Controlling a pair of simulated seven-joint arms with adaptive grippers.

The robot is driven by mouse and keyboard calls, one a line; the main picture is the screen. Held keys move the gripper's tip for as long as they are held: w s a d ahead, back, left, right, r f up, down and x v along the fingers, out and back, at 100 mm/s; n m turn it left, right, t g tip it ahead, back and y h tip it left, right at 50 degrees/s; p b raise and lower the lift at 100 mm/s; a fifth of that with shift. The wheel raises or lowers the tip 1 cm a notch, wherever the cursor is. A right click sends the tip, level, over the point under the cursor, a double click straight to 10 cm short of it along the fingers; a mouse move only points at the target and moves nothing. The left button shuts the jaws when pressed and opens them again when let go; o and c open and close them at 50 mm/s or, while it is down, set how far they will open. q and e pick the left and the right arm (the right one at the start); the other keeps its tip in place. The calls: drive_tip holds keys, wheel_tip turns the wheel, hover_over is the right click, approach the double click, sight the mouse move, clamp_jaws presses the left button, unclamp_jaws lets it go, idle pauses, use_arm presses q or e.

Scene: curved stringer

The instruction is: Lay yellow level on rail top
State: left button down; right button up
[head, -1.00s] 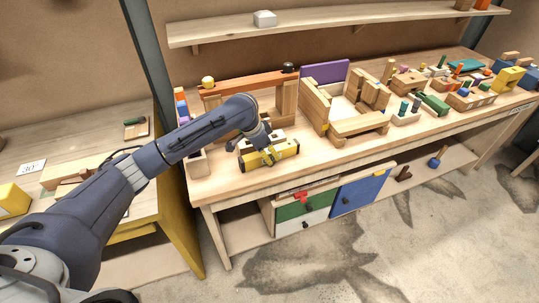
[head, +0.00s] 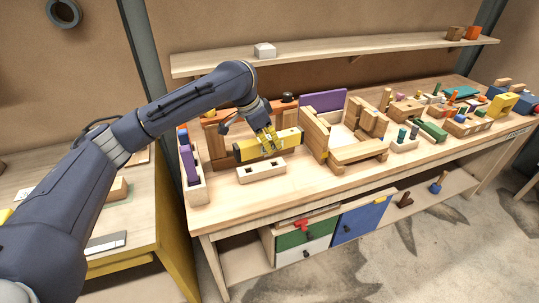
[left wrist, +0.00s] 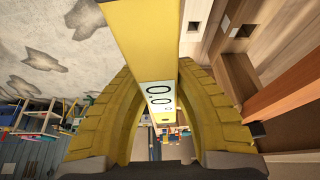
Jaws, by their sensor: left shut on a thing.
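My left gripper (head: 270,143) is shut on the yellow level (head: 290,136) and holds it lengthwise above the bench, in front of the rail. The level also shows between the fingers of my left gripper (left wrist: 156,72) in the left wrist view, with a pale display face on the level (left wrist: 150,35). The orange-brown rail (head: 280,105) stands behind on wooden posts, and my arm hides much of it. The rail (left wrist: 292,104) runs along the right side of the left wrist view, apart from the level. My right gripper is not in view.
A pale block with square holes (head: 262,171) lies below the level. A narrow box (head: 197,190) with upright coloured pieces stands left. A wooden-block frame (head: 345,153) stands right of the level. A shelf (head: 350,50) runs above. The bench's front strip is mostly clear.

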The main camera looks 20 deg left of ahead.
use_arm(q)
drive_tip(key=shift+r, duration=0.9)
drive_tip(key=w+a+r, duration=0.2)
drive_tip(key=w+r, duration=0.3)
drive_tip(key=r, duration=0.3)
drive_tip(key=w+a+r+n, duration=0.1)
drive_tip(key=w+r, duration=0.3)
drive_tip(key=r, duration=0.5)
drive_tip(key=w+a+r, duration=0.2)
drive_tip(key=w+r, duration=0.3)
drive_tip(key=r, duration=0.3)
drive_tip(key=a+f+m, duration=0.2)
drive_tip(key=a, duration=0.4)
drive_tip(key=f, duration=1.9)
drive_tip(key=shift+w+a+f, duration=0.1)
drive_tip(key=shift+w+a, duration=0.1)
drive_tip(key=shift+w, duration=0.1)
drive_tip(key=shift+f, duration=0.15)
drive_tip(key=c, duration=1.2)
unclamp_jaws()
drive_tip(key=shift+o, duration=0.2)
